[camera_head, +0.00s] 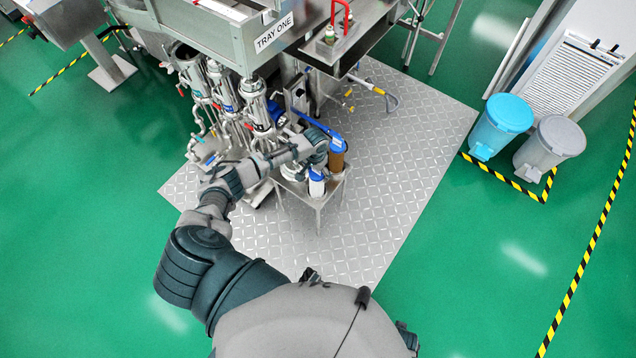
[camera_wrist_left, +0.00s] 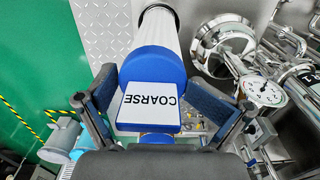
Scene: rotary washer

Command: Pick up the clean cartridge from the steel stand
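The steel stand (camera_head: 322,192) is on the metal floor plate in the head view. On it are a white cartridge with a blue cap (camera_head: 316,186) and a brown cartridge with a blue cap (camera_head: 338,160). My left gripper (camera_head: 318,146) is at the stand, close to the caps. In the left wrist view, a white cartridge body (camera_wrist_left: 160,28) lies behind its blue cap, which carries a white label reading COARSE (camera_wrist_left: 151,103). The fingers of my left gripper (camera_wrist_left: 160,92) are apart, one either side of the labelled block. Contact is not clear. My right gripper is out of view.
The washer with its TRAY ONE sign (camera_head: 273,32) and steel housings (camera_head: 255,105) stands left of and behind the stand. A pressure gauge (camera_wrist_left: 266,92) is near the right finger. Blue (camera_head: 500,125) and grey (camera_head: 550,145) bins stand far right. Floor right of the stand is clear.

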